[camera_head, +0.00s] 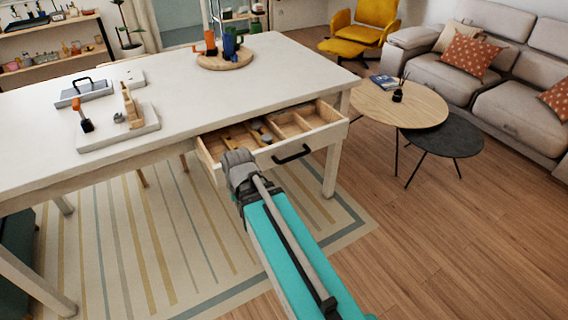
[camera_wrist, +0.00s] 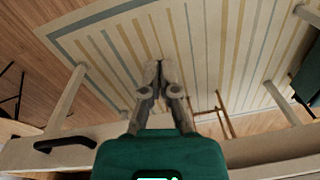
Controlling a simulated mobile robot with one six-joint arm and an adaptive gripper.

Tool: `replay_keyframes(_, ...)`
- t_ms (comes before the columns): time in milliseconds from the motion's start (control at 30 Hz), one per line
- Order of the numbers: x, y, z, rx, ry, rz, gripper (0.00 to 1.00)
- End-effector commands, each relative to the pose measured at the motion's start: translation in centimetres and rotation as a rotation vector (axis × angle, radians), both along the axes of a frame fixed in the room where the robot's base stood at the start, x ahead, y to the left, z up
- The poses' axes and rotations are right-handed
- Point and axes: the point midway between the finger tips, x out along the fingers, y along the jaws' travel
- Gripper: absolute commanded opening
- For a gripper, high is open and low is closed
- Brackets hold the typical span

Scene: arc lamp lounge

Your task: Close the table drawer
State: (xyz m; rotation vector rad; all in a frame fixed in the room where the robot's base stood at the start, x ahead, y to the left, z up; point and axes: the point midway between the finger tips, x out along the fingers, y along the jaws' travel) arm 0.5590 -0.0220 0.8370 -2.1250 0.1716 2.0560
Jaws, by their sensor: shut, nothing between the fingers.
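The table drawer (camera_head: 318,141) is pulled out from the white table (camera_head: 193,97). It has wooden compartments with several tools inside and a black handle (camera_head: 291,154) on its front. In the wrist view the drawer front (camera_wrist: 40,153) and its handle (camera_wrist: 66,144) lie along the bottom left. My gripper (camera_wrist: 161,64) is shut and empty, with its fingers pointing down toward the rug. In the head view my arm's end is at the left part of the drawer front and hides that corner. Whether it touches the drawer I cannot tell.
On the tabletop are a round board with mugs (camera_head: 225,58), a white board with tools (camera_head: 118,128) and a grey box (camera_head: 86,91). A table leg (camera_head: 333,170) stands right of the drawer. Round side tables (camera_head: 441,139) and a sofa (camera_head: 494,80) are at the right. Floor in front is clear.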

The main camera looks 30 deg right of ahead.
Motion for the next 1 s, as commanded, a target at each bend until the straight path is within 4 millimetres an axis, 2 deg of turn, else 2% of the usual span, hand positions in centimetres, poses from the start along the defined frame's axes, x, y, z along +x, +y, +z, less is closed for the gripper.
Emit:
replay_keyframes(33, -0.9, 0.8, 0.0, -0.014, 0.01, 0.061, 0.0)
replay_keyframes(100, -1.5, 1.3, 0.0, -0.028, 0.02, 0.126, 0.0)
replay_keyframes(300, -2.2, 2.2, 0.0, -0.046, 0.034, 0.21, 0.0)
replay_keyframes(1000, -2.1, 2.2, 0.0, -0.045, 0.033, 0.209, 0.0)
